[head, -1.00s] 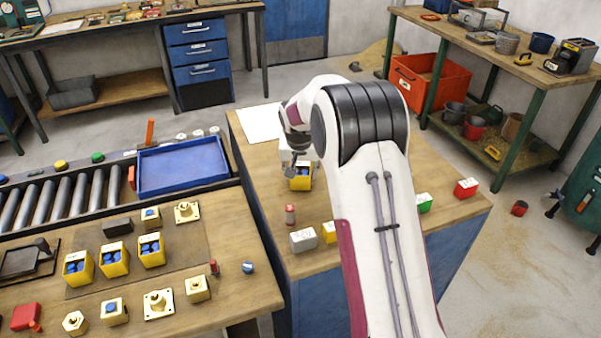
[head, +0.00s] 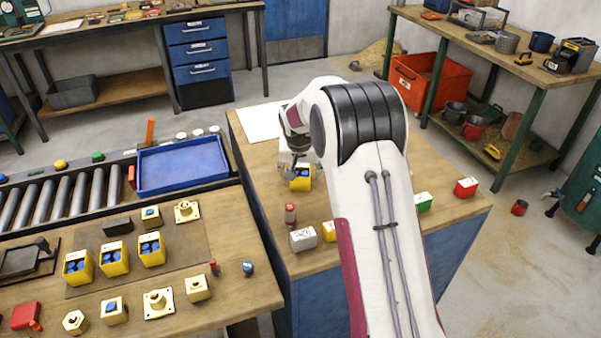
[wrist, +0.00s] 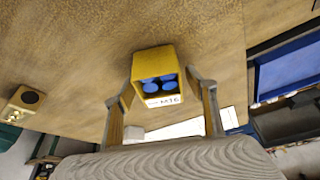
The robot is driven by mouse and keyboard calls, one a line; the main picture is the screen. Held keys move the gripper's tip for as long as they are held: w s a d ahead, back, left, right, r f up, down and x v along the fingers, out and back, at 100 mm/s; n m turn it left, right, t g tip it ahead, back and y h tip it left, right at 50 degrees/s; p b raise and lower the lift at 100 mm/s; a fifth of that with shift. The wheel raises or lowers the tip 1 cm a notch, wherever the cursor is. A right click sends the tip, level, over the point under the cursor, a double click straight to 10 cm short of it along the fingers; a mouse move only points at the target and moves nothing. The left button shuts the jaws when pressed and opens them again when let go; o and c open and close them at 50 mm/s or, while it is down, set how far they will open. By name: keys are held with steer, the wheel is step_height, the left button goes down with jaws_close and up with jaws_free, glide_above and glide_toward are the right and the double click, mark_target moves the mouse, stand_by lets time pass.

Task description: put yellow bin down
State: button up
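The yellow bin (wrist: 153,62) holds blue round pieces and bears a white label reading M16. In the wrist view it lies between the two fingers of my gripper (wrist: 163,88), with the fingertips close against both sides. My gripper looks shut on it, though the contact itself is hard to see. In the head view the yellow bin (head: 301,185) is upright at the wood top of the middle bench (head: 262,165), below my gripper (head: 296,165). Whether its base touches the wood is hard to tell.
A red-capped bottle (head: 290,215), a grey box (head: 303,240) and a small yellow box (head: 329,231) stand nearer on this bench. White paper (head: 260,122) lies behind. A blue tray (head: 183,165) is left. Several similar yellow bins (head: 114,258) stand on the left table.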

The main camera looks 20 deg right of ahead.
steer(key=shift+r, duration=0.1)
steer(key=v, duration=1.2)
steer(key=shift+r, duration=0.1)
stand_by(0.7)
